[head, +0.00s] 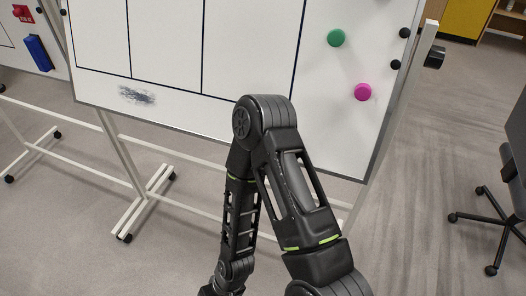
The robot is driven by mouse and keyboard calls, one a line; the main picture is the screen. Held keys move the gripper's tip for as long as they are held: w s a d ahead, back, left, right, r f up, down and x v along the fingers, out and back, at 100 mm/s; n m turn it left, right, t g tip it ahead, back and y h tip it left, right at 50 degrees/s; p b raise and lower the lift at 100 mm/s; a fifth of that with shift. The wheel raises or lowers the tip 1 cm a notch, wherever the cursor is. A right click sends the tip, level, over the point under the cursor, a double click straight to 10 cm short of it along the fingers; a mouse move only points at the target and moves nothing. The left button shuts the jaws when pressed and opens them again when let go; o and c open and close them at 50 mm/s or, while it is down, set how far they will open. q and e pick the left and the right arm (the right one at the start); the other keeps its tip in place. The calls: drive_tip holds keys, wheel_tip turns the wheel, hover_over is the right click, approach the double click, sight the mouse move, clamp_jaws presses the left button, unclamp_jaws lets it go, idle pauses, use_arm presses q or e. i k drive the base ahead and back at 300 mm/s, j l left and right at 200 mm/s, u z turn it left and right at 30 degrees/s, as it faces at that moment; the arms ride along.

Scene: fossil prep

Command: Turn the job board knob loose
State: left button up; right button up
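The job board (165,85) is a large whiteboard with dark column lines, on a pale wheeled frame, and it fills the upper middle of the head view. A black knob (435,57) sticks out from the right-hand post (408,92) of the frame, near the top right. One of my arms rises from the bottom of the view, bends at its elbow in front of the board and runs back down. Its hand is below the picture edge. Neither gripper shows, and nothing is seen touching the knob.
A green magnet (336,38) and a magenta magnet (362,92) sit on the board, with a dark smudge (136,96) lower left. Another board (30,75) stands at left. A black office chair (508,185) is at right. Grey floor between chair and board is clear.

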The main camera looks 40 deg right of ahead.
sight(435, 58)
drive_tip(key=k+l+z, duration=0.2)
drive_tip(key=z, duration=0.15)
drive_tip(key=k+l+z, duration=0.1)
drive_tip(key=l+z, duration=0.3)
drive_tip(key=k+l+z, duration=0.1)
drive_tip(key=l+z, duration=0.65)
